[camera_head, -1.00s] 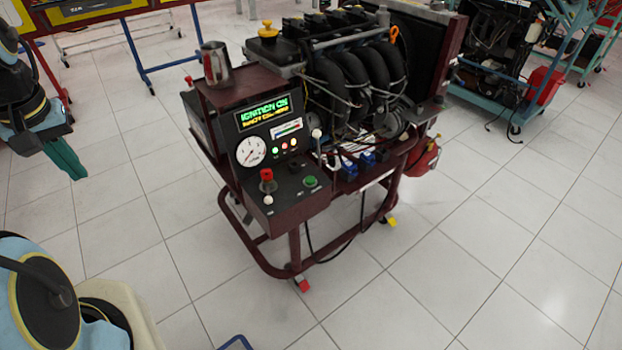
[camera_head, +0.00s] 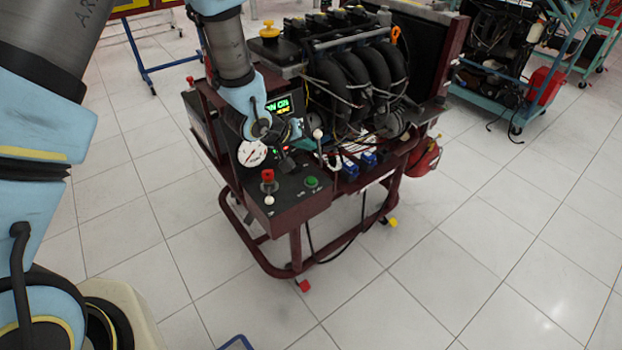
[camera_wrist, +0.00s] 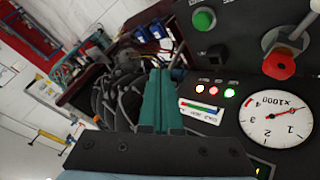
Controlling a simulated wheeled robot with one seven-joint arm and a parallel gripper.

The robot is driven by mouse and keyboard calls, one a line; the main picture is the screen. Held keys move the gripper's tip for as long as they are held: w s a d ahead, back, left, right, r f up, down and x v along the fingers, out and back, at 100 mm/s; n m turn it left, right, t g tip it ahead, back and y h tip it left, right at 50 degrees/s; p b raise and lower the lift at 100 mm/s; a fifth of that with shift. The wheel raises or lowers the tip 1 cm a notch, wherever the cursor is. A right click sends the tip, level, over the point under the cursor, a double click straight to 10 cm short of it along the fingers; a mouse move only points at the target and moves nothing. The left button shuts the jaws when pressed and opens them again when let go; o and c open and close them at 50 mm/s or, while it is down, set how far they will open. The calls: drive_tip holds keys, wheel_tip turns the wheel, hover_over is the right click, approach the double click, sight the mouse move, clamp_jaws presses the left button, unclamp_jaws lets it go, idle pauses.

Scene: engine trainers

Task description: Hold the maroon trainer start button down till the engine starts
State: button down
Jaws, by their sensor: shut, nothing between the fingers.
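The maroon engine trainer (camera_head: 292,215) stands on the floor in the middle of the head view. The green button (camera_head: 312,182) is on its sloped control panel; it also shows in the wrist view (camera_wrist: 204,19), at the top. My gripper (camera_head: 300,130) is over the panel's upper part, in front of the display (camera_head: 280,105), which it and my arm partly cover. In the wrist view my teal fingers (camera_wrist: 161,75) are shut and empty, beside the indicator lights (camera_wrist: 215,92). They are apart from the green button. The display's visible letters end in "ON".
A red knob (camera_head: 268,176) and a round dial gauge (camera_head: 251,153) are on the panel near the button. A lever with a pale ball (camera_head: 317,134) rises beside the panel. The engine (camera_head: 355,80) stands behind. Floor in front and right is clear.

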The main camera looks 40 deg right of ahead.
sight(309, 182)
drive_tip(key=shift+s+d, duration=0.1)
drive_tip(key=shift+s, duration=0.05)
drive_tip(key=shift+f, duration=0.1)
wheel_tip(309, 182, down, 9)
drive_tip(key=b, duration=0.6)
drive_tip(key=shift+b, duration=0.4)
idle(1.7)
drive_tip(key=shift+f, duration=0.25)
drive_tip(key=shift+f+b, duration=0.55)
drive_tip(key=shift+b, duration=0.1)
idle(1.7)
drive_tip(key=shift+r, duration=0.15)
idle(1.1)
drive_tip(key=shift+r+p, duration=0.75)
drive_tip(key=shift+r, duration=0.05)
